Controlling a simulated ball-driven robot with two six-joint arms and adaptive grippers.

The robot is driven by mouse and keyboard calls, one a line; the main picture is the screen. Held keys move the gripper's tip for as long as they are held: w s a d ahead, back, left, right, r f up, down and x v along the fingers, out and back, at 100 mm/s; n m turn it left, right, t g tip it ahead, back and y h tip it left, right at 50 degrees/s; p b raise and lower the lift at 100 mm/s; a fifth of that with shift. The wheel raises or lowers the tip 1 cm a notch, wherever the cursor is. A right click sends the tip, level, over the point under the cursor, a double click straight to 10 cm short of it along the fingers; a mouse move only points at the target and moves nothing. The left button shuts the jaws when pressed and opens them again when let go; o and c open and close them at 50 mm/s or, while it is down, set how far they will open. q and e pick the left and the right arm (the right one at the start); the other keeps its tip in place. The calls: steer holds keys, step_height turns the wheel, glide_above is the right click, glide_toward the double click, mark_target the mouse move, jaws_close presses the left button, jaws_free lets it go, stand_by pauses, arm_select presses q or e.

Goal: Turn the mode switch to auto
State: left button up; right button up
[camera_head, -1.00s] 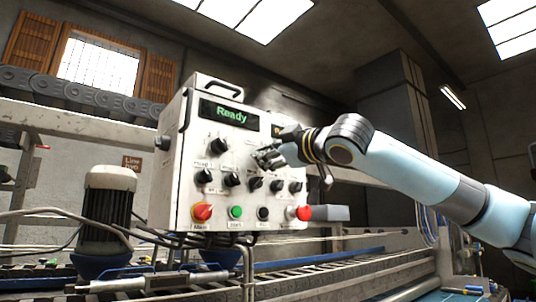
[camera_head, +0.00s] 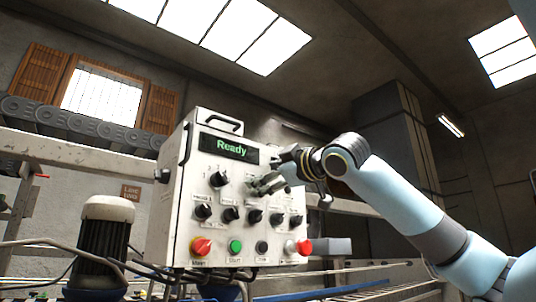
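The white control box (camera_head: 177,225) stands at the centre with a green "Ready" display (camera_head: 230,147). Smaller black knobs (camera_head: 203,212) form a row below. The labels are too small to read, so I cannot tell which knob is the mode switch. My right gripper (camera_head: 268,178) is in front of the panel's upper right, to the right of the large knob and apart from it. It hides part of the panel there. Whether its fingers are open or shut is unclear. My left gripper is out of view.
A red-and-yellow knob (camera_head: 201,246), a green button (camera_head: 235,247), a black button (camera_head: 261,247) and a red button (camera_head: 304,247) line the panel's bottom. A grey motor (camera_head: 102,240) stands at the left. Conveyor rails run below. Space right of the box is partly filled by my arm.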

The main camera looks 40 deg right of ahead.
mark_target(260, 161)
steer(key=o, duration=0.3)
steer(key=r, duration=0.4)
steer(key=shift+w, duration=0.25)
steer(key=r, duration=0.1)
steer(key=s+r, duration=0.1)
steer(key=r, duration=0.1)
steer(key=shift+s+a, duration=0.1)
steer(key=shift+a, duration=0.05)
steer(key=c, duration=0.3)
steer(key=shift+w, duration=0.3)
steer(key=shift+s, duration=0.1)
steer(key=shift+f, duration=0.15)
